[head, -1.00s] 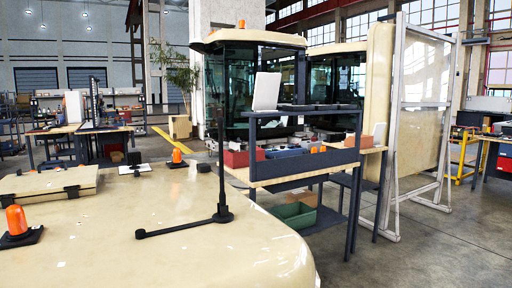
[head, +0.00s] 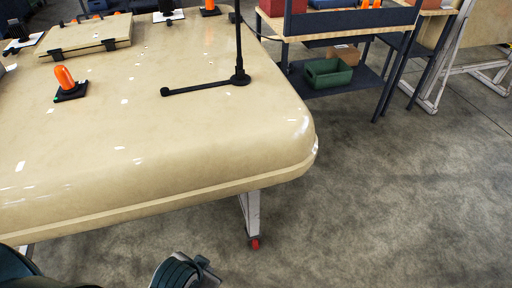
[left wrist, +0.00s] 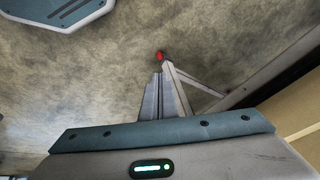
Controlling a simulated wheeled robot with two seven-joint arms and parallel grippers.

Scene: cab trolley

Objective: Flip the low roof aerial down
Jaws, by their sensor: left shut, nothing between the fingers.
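The low roof aerial is black and sits on the cream cab roof (head: 130,140) in the head view. Its upright rod (head: 239,40) rises from a round foot near the roof's right side, with its top cut off by the picture edge. A black bar (head: 200,87) runs from that foot to the left, low along the roof. My left gripper (head: 208,270) is at the bottom of the head view, out past the near roof edge and well apart from the aerial. In the left wrist view its fingers (left wrist: 155,85) are shut and empty. My right gripper is not in view.
An orange beacon (head: 65,78) and a hatch panel (head: 90,38) are on the roof's left part. A trolley leg (head: 250,212) with a red caster stands below the near edge. A workbench shelf holds a green bin (head: 328,73). The floor at right is clear.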

